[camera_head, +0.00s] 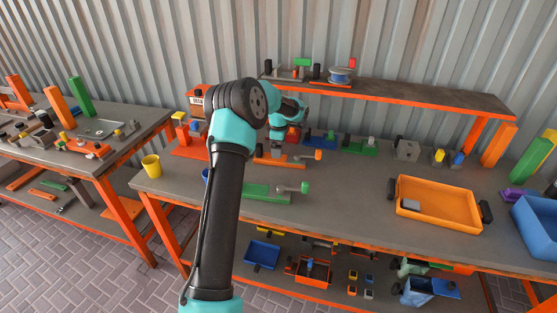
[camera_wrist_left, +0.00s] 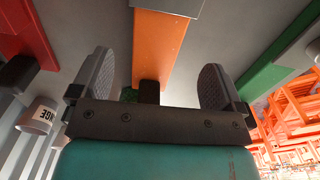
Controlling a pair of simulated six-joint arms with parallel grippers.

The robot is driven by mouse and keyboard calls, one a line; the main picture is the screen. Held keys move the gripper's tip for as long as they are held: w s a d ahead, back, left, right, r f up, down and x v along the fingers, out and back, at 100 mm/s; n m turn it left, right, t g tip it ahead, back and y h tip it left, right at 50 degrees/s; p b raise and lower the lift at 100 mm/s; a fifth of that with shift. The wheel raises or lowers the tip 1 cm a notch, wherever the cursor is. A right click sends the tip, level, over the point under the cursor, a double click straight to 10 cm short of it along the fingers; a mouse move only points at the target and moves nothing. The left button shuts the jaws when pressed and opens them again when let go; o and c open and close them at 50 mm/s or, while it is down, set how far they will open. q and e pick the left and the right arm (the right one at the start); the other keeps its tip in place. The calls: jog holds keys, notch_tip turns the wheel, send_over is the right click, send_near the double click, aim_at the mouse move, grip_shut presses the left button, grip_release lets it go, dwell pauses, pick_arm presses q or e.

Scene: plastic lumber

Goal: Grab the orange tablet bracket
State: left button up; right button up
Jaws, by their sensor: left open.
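The orange tablet bracket (camera_head: 285,162) lies on the workbench, partly hidden behind my left arm in the head view. In the left wrist view its flat orange bar (camera_wrist_left: 160,50) runs between my two fingers, with a grey block at the top end and a dark block at the near end. My left gripper (camera_head: 288,136) is over the bracket's far side. In the left wrist view the left gripper (camera_wrist_left: 155,88) is open, one finger on each side of the bar, with gaps between. My right gripper is in neither view.
A green bracket (camera_head: 265,193) lies in front, and a red one (camera_head: 190,152) to the left. Blue (camera_head: 320,140) and green (camera_head: 358,146) brackets lie behind. An orange tray (camera_head: 438,209) stands right; a yellow cup (camera_head: 152,166) stands left. A raised shelf (camera_head: 420,97) runs behind.

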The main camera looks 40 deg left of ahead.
pick_arm(q)
jog(key=shift+f, duration=0.2)
jog(key=shift+f, duration=0.1)
jog(key=shift+w+a+f, duration=0.1)
jog(key=shift+f, duration=2.45)
jog(key=shift+c, duration=0.2)
jog(key=shift+r, duration=0.1)
jog(key=c, duration=1.3)
jog(key=shift+r, duration=0.1)
notch_tip(320, 180, up, 10)
jog(key=shift+f, duration=0.1)
